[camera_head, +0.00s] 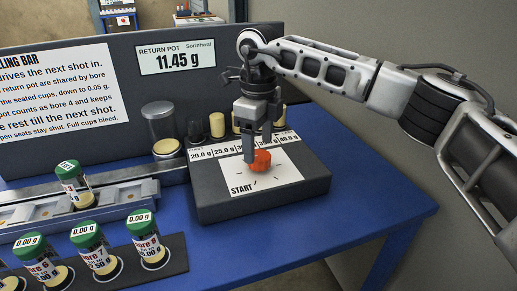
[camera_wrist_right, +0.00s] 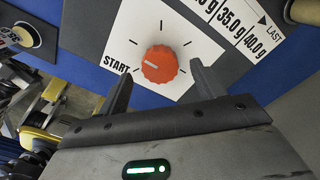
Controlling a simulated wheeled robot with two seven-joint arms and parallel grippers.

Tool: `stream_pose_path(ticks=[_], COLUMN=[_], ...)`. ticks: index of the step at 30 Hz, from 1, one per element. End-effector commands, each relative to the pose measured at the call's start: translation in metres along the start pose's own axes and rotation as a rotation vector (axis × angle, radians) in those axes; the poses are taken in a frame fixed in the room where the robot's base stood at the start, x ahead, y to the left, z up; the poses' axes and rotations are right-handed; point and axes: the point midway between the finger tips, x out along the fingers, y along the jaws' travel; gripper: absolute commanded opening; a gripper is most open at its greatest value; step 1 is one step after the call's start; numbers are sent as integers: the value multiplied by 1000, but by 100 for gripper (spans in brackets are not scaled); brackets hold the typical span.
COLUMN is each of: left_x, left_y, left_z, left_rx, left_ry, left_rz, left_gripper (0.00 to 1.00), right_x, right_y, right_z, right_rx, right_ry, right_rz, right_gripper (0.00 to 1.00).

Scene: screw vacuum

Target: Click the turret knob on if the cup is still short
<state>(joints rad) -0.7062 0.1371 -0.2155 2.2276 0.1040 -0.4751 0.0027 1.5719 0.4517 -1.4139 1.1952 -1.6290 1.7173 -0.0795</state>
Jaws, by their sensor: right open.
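The orange-red turret knob (camera_head: 262,161) sits on a white dial plate marked START on the dark box. It also shows in the wrist view (camera_wrist_right: 159,64), with a light mark on the side facing START. My right gripper (camera_head: 259,143) is open just over the knob; in the wrist view its fingertips (camera_wrist_right: 161,76) are apart, one on each side of the knob's near edge. I cannot tell whether they touch it. A green-lidded cup (camera_head: 74,184) stands in the grey rail. Front cups (camera_head: 92,249) read 0.00 g. My left gripper is out of view.
A display (camera_head: 177,57) reads RETURN POT 11.45 g. A metal cylinder (camera_head: 160,122) and several dark and cream cylinders (camera_head: 217,124) stand behind the dial box (camera_head: 315,183). The blue table (camera_head: 370,190) is clear to the right of the box.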

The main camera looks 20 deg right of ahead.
Motion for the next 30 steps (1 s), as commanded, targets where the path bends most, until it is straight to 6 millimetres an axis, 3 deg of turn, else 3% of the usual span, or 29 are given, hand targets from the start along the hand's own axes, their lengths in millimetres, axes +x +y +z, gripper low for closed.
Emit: stream_pose_path(ticks=[9,15,21,30], left_x=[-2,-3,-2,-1], left_y=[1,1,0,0], left_z=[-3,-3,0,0], left_rx=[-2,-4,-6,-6], left_ry=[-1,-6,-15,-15], left_rz=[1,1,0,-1], left_gripper=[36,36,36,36], right_x=[-80,-117,-132,-133], right_y=[0,0,0,0], right_z=[1,1,0,0], right_rx=[-1,0,-1,-1], right_ry=[-4,-3,-1,-1], right_rz=[-2,-1,0,0], right_gripper=[67,67,67,67])
